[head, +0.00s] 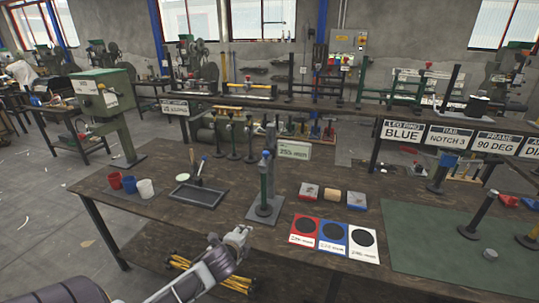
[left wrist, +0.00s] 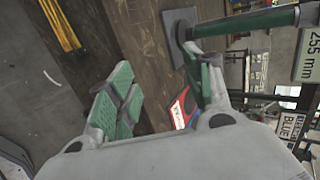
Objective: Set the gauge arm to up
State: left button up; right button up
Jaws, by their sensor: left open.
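The gauge (head: 264,185) stands upright on a grey base plate (head: 261,212) near the table's front edge in the head view. It has a green post, a blue part near the top and a grey bar rising behind it. I cannot clearly tell which part is its arm or how that is set. In the left wrist view the green post (left wrist: 250,22) lies sideways across the top right. My left gripper (head: 240,238) is open and empty, in front and to the left of the gauge base. Its green-padded fingers (left wrist: 160,92) are apart. My right gripper is not in view.
A 255 mm sign (head: 294,151) stands behind the gauge. A green mat (head: 420,240) covers the right side.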

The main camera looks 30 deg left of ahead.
pick_arm(q)
jog(key=w+a+r+m+t+h, duration=0.2)
jog(key=w+r+m, duration=0.4)
jog(key=r+m, duration=0.4)
jog(key=w+a+r+m+t+h, duration=0.2)
jog(key=w+a+r+m+t, duration=0.3)
jog(key=r+m, duration=0.5)
jog(key=shift+w+a+m, duration=0.3)
jog(key=shift+w+m, duration=0.6)
jog(key=shift+w, duration=0.25)
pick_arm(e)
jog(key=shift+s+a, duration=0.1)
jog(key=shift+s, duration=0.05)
